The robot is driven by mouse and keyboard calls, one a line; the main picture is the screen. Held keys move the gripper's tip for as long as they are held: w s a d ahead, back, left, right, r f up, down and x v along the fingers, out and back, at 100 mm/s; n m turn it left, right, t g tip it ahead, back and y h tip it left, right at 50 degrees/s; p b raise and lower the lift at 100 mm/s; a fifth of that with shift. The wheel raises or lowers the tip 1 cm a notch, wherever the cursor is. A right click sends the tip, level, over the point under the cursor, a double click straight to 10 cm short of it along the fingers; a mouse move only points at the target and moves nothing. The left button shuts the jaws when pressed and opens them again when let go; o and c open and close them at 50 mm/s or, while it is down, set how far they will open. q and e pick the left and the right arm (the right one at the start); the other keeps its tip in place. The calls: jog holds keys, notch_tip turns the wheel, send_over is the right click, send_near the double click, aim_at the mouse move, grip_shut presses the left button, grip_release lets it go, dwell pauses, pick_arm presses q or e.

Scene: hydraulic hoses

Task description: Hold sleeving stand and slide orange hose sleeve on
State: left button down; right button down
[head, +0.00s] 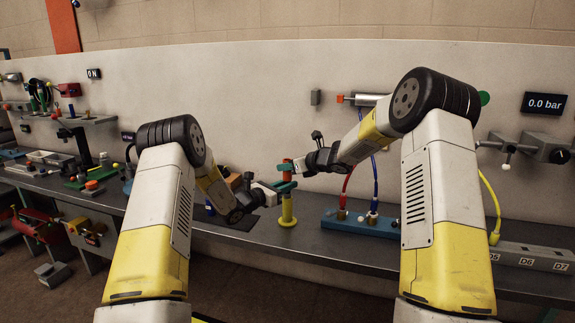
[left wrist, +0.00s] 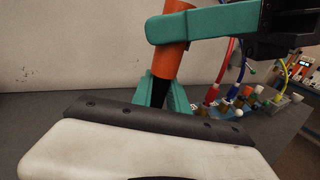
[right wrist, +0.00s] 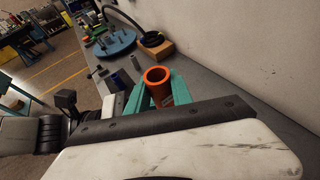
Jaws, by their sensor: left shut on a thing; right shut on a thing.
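The sleeving stand is a yellow post (head: 287,207) on a round foot on the bench. In the left wrist view its dark upper part (left wrist: 158,94) shows between the teal fingers of my left gripper (left wrist: 165,98), shut on it. The orange hose sleeve (left wrist: 171,58) is directly above, slightly tilted, its lower end at the dark part. How far it overlaps is unclear. My right gripper (head: 300,166) is shut on the sleeve above my left gripper (head: 284,186). In the right wrist view the sleeve's open, hollow end (right wrist: 157,75) faces up between my right gripper's fingers (right wrist: 158,92).
A blue block (head: 360,222) with red and blue hoses stands to the right on the bench. A grey labelled block (head: 530,256) is further right. A small orange-brown box (head: 234,181) is behind my left arm. The pale wall (head: 255,105) rises behind the bench.

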jog(key=shift+f, duration=0.4)
jog(key=c, duration=1.1)
grip_release()
jog(key=shift+o, duration=0.2)
